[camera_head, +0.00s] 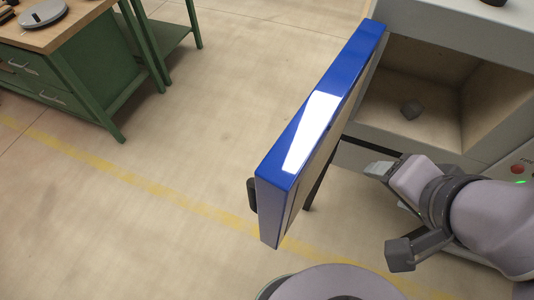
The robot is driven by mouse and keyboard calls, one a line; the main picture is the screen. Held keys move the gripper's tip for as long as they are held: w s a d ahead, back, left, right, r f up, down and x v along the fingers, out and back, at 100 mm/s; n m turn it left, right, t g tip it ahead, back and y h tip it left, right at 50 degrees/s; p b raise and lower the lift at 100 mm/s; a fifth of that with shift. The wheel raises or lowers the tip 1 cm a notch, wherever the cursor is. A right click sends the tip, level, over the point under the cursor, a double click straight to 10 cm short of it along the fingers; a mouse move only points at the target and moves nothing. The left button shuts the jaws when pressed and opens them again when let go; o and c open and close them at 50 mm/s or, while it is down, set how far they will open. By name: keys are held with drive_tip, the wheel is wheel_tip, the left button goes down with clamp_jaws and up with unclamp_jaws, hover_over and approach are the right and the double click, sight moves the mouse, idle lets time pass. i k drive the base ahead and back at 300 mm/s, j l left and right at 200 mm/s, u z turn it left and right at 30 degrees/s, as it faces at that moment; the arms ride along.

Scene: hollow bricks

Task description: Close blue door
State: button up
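The blue door (345,80) stands wide open, swung out from the front of a grey machine cabinet (420,20). Its top edge is bright blue with a white glare, and a dark handle (252,195) shows on its left side. Its inner face is mostly hidden. My gripper (378,170) is to the right of the door, on its inner side, in front of the cabinet below the opening. It appears apart from the door. The finger part is small and seen at an angle, so I cannot tell whether it is open or shut.
A red button (517,169) and a green light are on the cabinet front at right. A green workbench (85,70) stands at upper left. The floor left of the door is clear, with a yellow line.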

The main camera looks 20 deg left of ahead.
sight(282, 182)
drive_tip(key=k+j, duration=0.2)
drive_tip(key=j, duration=0.15)
drive_tip(key=k+j+z, duration=0.15)
drive_tip(key=j, duration=0.2)
drive_tip(key=k+j, duration=0.2)
drive_tip(key=j, duration=0.15)
drive_tip(key=j+z, duration=0.35)
drive_tip(key=j, duration=0.25)
drive_tip(key=k+l+u, duration=0.1)
drive_tip(key=l+u, duration=0.15)
drive_tip(key=k+l+u, duration=0.25)
drive_tip(key=i+j, duration=0.05)
drive_tip(key=i, duration=0.05)
